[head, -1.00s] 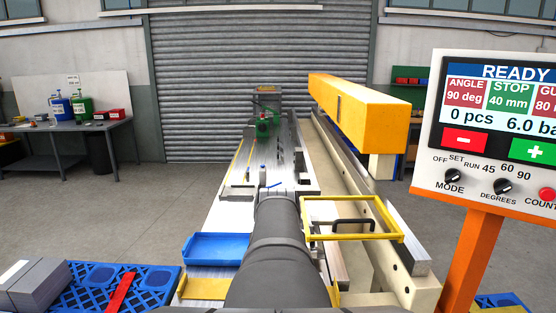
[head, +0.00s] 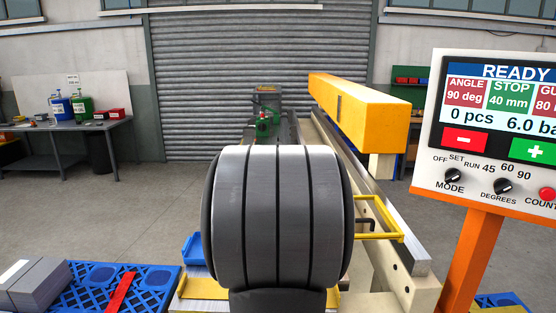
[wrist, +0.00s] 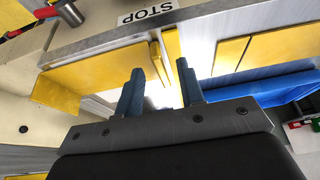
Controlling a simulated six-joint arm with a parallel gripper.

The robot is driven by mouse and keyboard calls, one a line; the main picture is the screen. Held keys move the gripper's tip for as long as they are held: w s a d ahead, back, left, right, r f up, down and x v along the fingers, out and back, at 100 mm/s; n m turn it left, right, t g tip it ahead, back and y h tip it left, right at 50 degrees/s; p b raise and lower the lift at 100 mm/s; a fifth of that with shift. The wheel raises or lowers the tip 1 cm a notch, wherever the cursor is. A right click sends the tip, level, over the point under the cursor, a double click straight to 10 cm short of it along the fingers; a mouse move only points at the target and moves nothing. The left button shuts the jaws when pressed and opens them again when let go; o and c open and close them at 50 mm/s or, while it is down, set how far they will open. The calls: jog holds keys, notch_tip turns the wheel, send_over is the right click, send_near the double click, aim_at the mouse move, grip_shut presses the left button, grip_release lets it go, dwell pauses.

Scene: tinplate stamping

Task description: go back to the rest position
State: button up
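My gripper (wrist: 160,88) shows in the wrist view, its two blue-grey fingers apart with nothing between them. It is open. In the head view my own arm rises in the middle as a large dark grey joint and hides the gripper and much of the machine bed behind it. In the wrist view the fingers point toward a metal edge with a STOP label (wrist: 148,13) and yellow plates (wrist: 110,75). I cannot tell the distance to them.
A control panel (head: 495,140) reading READY stands at the right. A yellow beam (head: 358,110) and yellow guard frame (head: 385,235) lie right of my arm. A blue tray (head: 193,250) is partly hidden at its left. Stacked grey sheets (head: 38,285) sit on a blue pallet (head: 90,285).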

jog(key=shift+x, duration=0.8)
jog(key=w, duration=0.8)
jog(key=shift+w+r, duration=0.2)
jog(key=shift+w, duration=0.15)
